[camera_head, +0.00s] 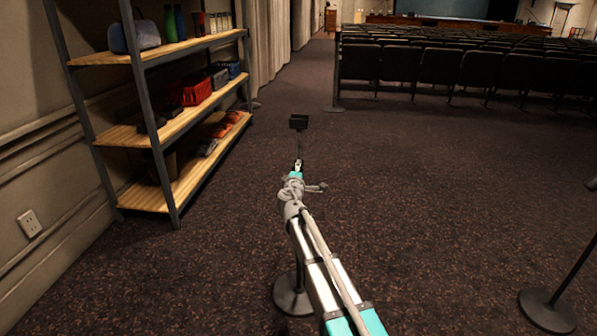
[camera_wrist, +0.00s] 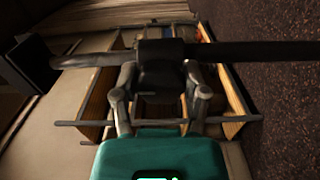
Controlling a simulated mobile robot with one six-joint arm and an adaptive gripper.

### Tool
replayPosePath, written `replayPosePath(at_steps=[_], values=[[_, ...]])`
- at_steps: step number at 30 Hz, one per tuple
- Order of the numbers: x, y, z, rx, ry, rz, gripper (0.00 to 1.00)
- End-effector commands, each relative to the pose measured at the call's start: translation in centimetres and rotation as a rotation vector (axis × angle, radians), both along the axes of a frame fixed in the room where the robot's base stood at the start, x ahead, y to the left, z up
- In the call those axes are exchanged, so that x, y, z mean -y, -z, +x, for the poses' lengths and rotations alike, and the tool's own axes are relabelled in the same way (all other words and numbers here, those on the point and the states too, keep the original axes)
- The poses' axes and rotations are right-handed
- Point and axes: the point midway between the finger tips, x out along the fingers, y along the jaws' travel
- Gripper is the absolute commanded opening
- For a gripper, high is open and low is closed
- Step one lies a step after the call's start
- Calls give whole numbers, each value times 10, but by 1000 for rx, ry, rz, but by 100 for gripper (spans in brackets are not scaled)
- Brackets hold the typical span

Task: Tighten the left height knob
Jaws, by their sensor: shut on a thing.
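A slim black stand rises beyond my arm, with a dark box (camera_head: 298,122) at its top and a round base (camera_head: 293,297) below. In the wrist view its dark pole (camera_wrist: 260,52) crosses the picture, and the box (camera_wrist: 22,68) is at the left edge. A dark block (camera_wrist: 160,62), which I take for the left height knob and its collar, sits on the pole. My gripper (camera_wrist: 160,82) is shut on it, one finger on each side. In the head view, my gripper (camera_head: 298,166) is small against the pole. The knob's shape and threads cannot be made out.
A metal shelf unit with wooden boards (camera_head: 141,200) and assorted goods stands at the left wall. A second stand's round base (camera_head: 547,311) is at the lower right. Rows of dark chairs (camera_head: 461,65) stand at the back. The carpet between is clear.

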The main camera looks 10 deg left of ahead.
Motion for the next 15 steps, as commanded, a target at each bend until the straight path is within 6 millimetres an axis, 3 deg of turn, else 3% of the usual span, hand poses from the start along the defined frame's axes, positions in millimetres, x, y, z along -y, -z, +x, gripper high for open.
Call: replayPosePath(at_steps=[11, 12, 15], values=[[0, 0, 1, 0, 1, 8, 10], [0, 0, 1, 0, 1, 7, 63], [0, 0, 1, 0, 1, 7, 82]])
